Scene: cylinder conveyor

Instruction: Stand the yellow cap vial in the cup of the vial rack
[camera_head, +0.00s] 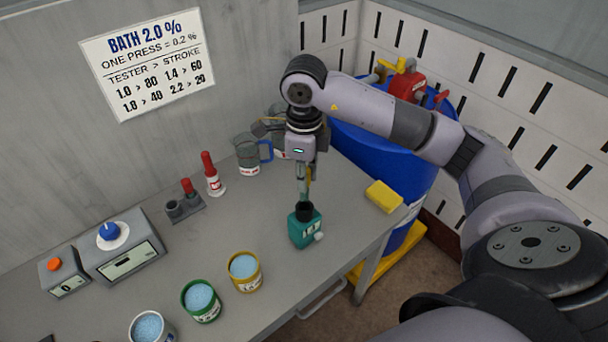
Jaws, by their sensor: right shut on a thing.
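My right gripper (303,190) points straight down over the workbench, just above the black cup on top of a teal device (305,231). It is shut on a slim thing with a bit of yellow (310,174) showing beside the fingers, which looks like the yellow cap vial. Most of that vial is hidden by the fingers, and I cannot tell whether its lower end is in the black cup. The vial rack (188,210) is a small dark grey block to the left, with a red-capped vial and an empty-looking cup. My left gripper is out of view.
Blue-filled tubs (244,272) line the front. A box with a blue knob (122,250) is at left. A yellow sponge (384,197) lies near the right edge, beside a blue drum (385,165).

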